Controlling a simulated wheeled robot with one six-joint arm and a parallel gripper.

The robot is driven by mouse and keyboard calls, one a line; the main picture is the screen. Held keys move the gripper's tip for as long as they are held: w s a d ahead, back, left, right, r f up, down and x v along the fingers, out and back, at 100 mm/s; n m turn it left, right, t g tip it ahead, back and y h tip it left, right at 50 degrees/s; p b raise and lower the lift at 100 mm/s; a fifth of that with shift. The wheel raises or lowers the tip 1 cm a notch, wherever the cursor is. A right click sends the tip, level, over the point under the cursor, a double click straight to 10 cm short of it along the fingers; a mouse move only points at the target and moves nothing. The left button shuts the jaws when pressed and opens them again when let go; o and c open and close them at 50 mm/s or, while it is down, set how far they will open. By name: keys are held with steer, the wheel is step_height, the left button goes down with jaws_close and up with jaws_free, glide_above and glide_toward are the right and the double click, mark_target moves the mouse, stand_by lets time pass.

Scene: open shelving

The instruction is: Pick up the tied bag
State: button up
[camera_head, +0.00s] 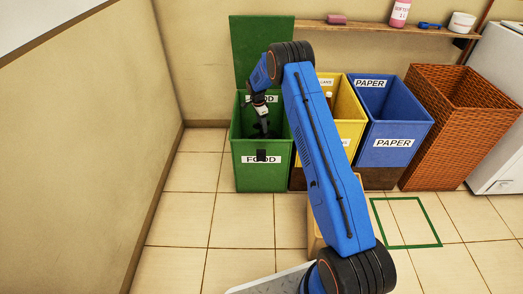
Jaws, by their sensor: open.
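No tied bag can be clearly made out. My gripper (262,131) points down into the open green bin (247,173) labelled FOOD. The sensor end of my arm is small and dark here, and the fingers are hard to see against the bin's shaded inside. They look open, with nothing visible between them. The bottom of the green bin is hidden by its front wall and by my gripper. A small dark patch (262,156) lies over the front FOOD label.
A yellow bin (347,130), blue PAPER bin (394,147) and brown wicker basket (450,135) stand to the right. My arm hides part of the yellow bin. A shelf (370,27) runs above. A green floor outline (407,247) lies in front.

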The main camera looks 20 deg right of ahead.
steer(key=shift+w+d+f, duration=0.1)
steer(key=shift+f, duration=1.25)
steer(key=shift+w+d+f, duration=0.1)
steer(key=shift+f, duration=1.2)
steer(key=shift+c, duration=0.4)
steer(key=shift+r, duration=0.1)
jaws_close()
